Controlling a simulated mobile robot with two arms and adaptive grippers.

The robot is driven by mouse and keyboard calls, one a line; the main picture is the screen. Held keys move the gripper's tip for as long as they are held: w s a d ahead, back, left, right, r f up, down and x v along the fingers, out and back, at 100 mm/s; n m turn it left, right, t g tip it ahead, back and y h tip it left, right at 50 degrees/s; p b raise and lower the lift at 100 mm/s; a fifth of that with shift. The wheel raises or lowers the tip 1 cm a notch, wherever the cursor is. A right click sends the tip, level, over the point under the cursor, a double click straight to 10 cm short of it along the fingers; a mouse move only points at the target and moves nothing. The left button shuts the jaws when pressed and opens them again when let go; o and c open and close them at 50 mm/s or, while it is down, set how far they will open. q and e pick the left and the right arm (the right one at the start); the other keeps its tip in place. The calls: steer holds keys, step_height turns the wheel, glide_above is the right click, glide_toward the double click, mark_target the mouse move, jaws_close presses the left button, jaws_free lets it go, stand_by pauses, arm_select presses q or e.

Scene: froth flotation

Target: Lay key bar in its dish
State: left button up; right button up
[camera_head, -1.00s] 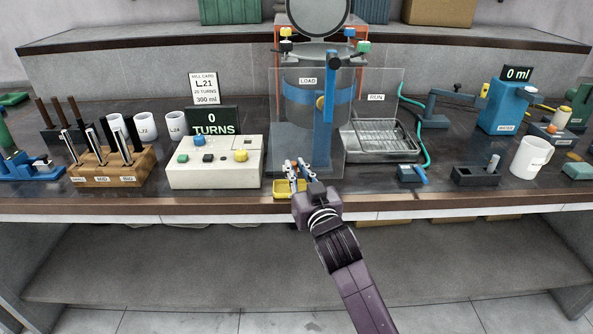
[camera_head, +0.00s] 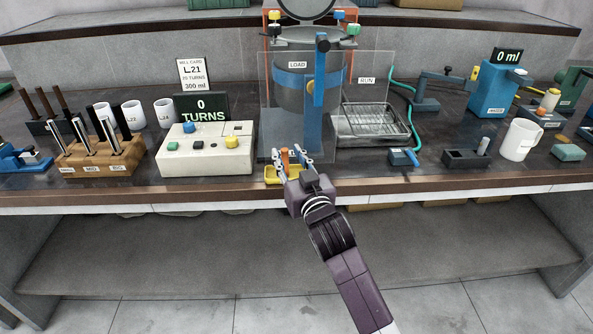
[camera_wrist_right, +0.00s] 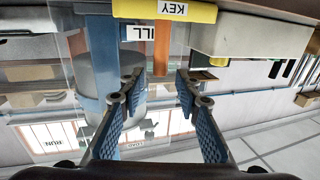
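The yellow dish (camera_head: 269,177), labelled KEY, sits at the bench's front edge; its yellow wall (camera_wrist_right: 190,11) also shows at the top of the upside-down right wrist view. The orange key bar (camera_head: 285,157) stands up at the dish, between the fingers of my right gripper (camera_head: 289,156). In the right wrist view the bar (camera_wrist_right: 161,50) shows between the parted fingertips (camera_wrist_right: 158,82), with gaps on both sides. My right gripper is open around it. I cannot tell whether the bar's lower end touches the dish floor. My left gripper is not in view.
A clear shield (camera_head: 378,75) and the mill drum (camera_head: 298,92) stand behind the dish. A white control box (camera_head: 206,160) is close on the left. A wire tray (camera_head: 372,125) and a small blue-handled block (camera_head: 402,157) are to the right. Bare bench lies right of the dish.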

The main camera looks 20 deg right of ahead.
steer(key=s+b, duration=0.1)
steer(key=s, duration=1)
steer(key=shift+s, duration=0.1)
stand_by(1.9)
